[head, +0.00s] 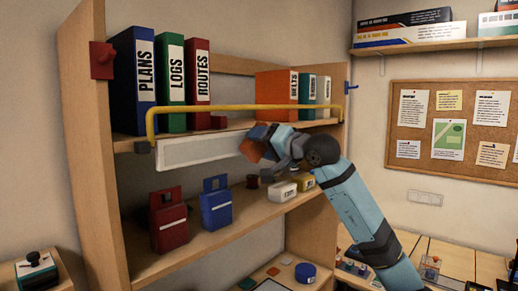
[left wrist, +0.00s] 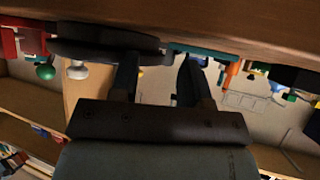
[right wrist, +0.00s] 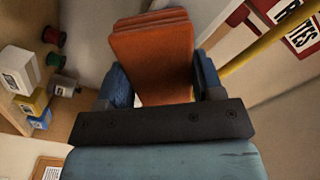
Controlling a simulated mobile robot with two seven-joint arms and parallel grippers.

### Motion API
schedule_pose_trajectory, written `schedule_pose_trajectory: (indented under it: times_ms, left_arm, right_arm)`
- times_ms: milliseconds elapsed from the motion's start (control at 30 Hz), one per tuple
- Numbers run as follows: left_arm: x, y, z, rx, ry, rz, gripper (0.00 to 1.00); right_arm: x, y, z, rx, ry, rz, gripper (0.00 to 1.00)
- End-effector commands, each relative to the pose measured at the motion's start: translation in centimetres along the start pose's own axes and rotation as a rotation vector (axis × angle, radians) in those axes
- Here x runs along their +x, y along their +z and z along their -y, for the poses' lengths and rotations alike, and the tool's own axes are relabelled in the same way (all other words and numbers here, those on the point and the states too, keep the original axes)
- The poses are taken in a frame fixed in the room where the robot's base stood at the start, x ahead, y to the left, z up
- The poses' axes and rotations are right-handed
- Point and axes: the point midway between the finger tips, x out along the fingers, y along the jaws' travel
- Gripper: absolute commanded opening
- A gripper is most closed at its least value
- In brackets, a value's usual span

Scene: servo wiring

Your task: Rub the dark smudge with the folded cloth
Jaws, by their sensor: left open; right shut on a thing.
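The folded orange cloth (right wrist: 152,55) is gripped between the fingers of my right gripper (right wrist: 155,85) in the right wrist view. In the head view the cloth (head: 251,150) is partly covered by the right gripper (head: 266,141). It is in front of the right end of a long pale panel (head: 200,150) below the upper shelf; I cannot tell whether it touches. I cannot make out the dark smudge in any view. My left gripper (left wrist: 157,82) is open and empty in the left wrist view, beneath a wooden edge; it does not show in the head view.
A yellow rail (head: 230,108) runs along the upper shelf, in front of binders (head: 183,83). A red box (head: 168,220), a blue box (head: 215,204) and small white and yellow boxes (head: 282,191) stand on the lower shelf. A cork board (head: 470,145) hangs at the right.

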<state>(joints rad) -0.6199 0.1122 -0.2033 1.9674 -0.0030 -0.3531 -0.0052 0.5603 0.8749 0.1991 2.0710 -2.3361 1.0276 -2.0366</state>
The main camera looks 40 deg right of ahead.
Motion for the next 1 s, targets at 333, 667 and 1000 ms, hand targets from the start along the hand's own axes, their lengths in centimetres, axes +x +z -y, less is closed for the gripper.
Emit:
schedule_pose_trajectory:
  times_ms: [333,667,1000]
  left_arm:
    - [0.7,1.3,0.1,-0.001,-0.001,-0.007,0.43]
    - [0.8,1.5,0.0,-0.002,-0.001,-0.017,0.43]
    - [0.8,1.3,0.1,-0.002,0.000,-0.017,0.43]
  right_arm:
    - [0.2,-2.1,-2.1,-0.002,0.002,-0.002,0.42]
    - [0.5,-2.6,-2.4,-0.002,0.002,-0.002,0.42]
    - [0.7,-0.7,-0.7,-0.002,0.000,0.000,0.42]
